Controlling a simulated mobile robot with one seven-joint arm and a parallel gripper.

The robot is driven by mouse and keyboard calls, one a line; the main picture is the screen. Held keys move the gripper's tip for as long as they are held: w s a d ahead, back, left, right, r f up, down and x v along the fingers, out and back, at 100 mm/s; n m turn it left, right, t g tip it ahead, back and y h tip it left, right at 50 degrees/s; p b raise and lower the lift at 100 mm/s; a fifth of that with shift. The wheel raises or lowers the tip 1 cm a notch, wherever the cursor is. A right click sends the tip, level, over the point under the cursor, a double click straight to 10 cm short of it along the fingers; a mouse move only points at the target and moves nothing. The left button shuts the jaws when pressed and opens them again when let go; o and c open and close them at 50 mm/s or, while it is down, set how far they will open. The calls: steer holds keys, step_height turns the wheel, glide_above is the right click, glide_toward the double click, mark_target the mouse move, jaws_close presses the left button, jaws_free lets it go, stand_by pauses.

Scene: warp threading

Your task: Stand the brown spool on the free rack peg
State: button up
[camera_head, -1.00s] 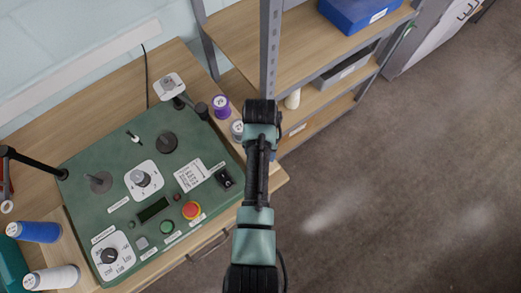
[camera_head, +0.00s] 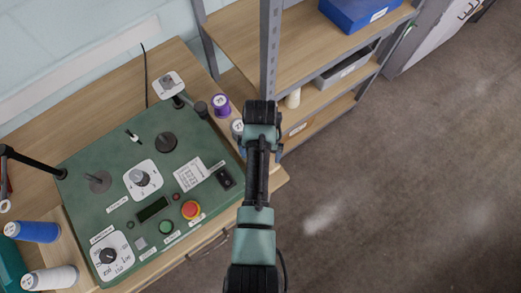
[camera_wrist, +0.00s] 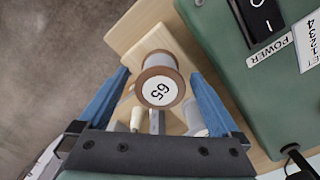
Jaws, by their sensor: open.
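The brown spool (camera_wrist: 160,87) has brown flanges, grey thread and a white label reading 65. In the wrist view it stands upright, label towards the camera, at the end of the pale wooden rack (camera_wrist: 132,34). My gripper (camera_wrist: 163,103) is open, with one blue finger on each side of the spool and a visible gap to each. The peg under the spool is hidden, so how far down it sits cannot be told. In the head view my gripper (camera_head: 262,152) is over the rack's near end and hides this spool.
A purple spool (camera_head: 221,105) and a grey spool (camera_head: 237,129) stand farther along the rack. The green control panel (camera_head: 110,165) is close on the left, with its power switch (camera_wrist: 262,15) nearby. A metal shelf (camera_head: 270,45) rises behind. Floor to the right is clear.

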step_height(320, 180, up, 13)
steer(key=shift+b, duration=0.3)
stand_by(0.4)
steer(key=w+r+t+b, duration=0.2)
steer(key=w+r+t, duration=0.95)
steer(key=r, duration=0.55)
steer(key=w+r+t, duration=0.3)
steer(key=r+t, duration=0.1)
steer(key=r, duration=0.9)
steer(key=s+r+n+t, duration=0.1)
steer(key=s+r+t, duration=0.5)
steer(key=r, duration=0.8)
steer(key=s+r+t+b, duration=0.1)
steer(key=s+r+t, duration=0.5)
steer(key=s+r, duration=0.4)
step_height(320, 180, up, 4)
steer(key=shift+f+n, duration=0.1)
steer(key=shift+n, duration=0.3)
